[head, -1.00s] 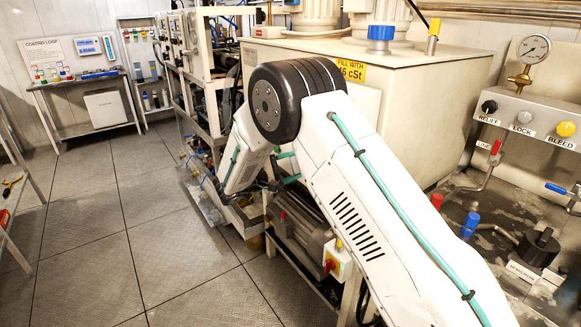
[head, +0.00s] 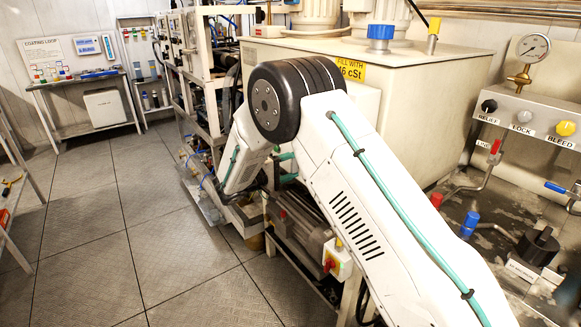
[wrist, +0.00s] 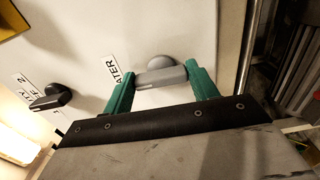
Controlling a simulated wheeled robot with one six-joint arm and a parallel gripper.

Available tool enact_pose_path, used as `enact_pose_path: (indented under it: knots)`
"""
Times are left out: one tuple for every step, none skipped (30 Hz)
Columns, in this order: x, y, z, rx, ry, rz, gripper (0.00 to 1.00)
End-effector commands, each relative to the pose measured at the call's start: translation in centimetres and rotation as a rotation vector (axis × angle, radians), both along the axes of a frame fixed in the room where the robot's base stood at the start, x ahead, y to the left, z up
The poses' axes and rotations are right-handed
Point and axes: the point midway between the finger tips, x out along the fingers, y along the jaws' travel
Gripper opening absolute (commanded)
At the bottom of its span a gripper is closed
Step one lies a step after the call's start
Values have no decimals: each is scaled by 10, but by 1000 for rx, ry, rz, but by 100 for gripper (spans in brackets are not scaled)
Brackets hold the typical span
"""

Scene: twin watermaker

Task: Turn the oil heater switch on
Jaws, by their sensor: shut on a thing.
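In the wrist view, the heater switch (wrist: 161,77) is a grey bar handle on a round grey base, mounted on a pale panel (wrist: 205,35). A white label (wrist: 114,70) beside it reads "ATER", its start hidden or out of frame. My gripper (wrist: 160,81) has two green fingers, one at each end of the bar, and is shut on it. The bar lies nearly across the picture between the fingers. The switch and my gripper do not show in the head view, where my arm is in front.
A second dark knob (wrist: 50,97) with its own label sits left of the switch on the panel. A metal rail (wrist: 248,45) runs along the panel's right side. In the head view, a cream tank (head: 420,90) stands behind my arm, and the tiled floor (head: 130,220) at left is clear.

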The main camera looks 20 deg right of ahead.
Motion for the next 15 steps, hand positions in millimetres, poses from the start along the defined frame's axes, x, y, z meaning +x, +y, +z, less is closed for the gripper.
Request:
enact_pose_path:
  knots:
    - [0, 2, -1, 1, 0, 2, 36]
    - [0, 2, -1, 1, 0, 2, 35]
    - [0, 2, -1, 1, 0, 2, 35]
    - [0, 2, -1, 1, 0, 2, 35]
    - [0, 2, -1, 1, 0, 2, 35]
    - [0, 2, -1, 2, 1, 2, 35]
    - [0, 2, -1, 2, 1, 2, 35]
    - [0, 2, -1, 2, 1, 2, 64]
    - [0, 2, -1, 1, 1, 2, 75]
    - [0, 2, -1, 1, 1, 2, 80]
    - [0, 1, -1, 1, 1, 2, 80]
    - [0, 1, -1, 1, 1, 2, 80]
    - [0, 1, -1, 1, 1, 1, 80]
    - [0, 0, -1, 1, 1, 0, 80]
    - [0, -1, -1, 1, 1, 0, 80]
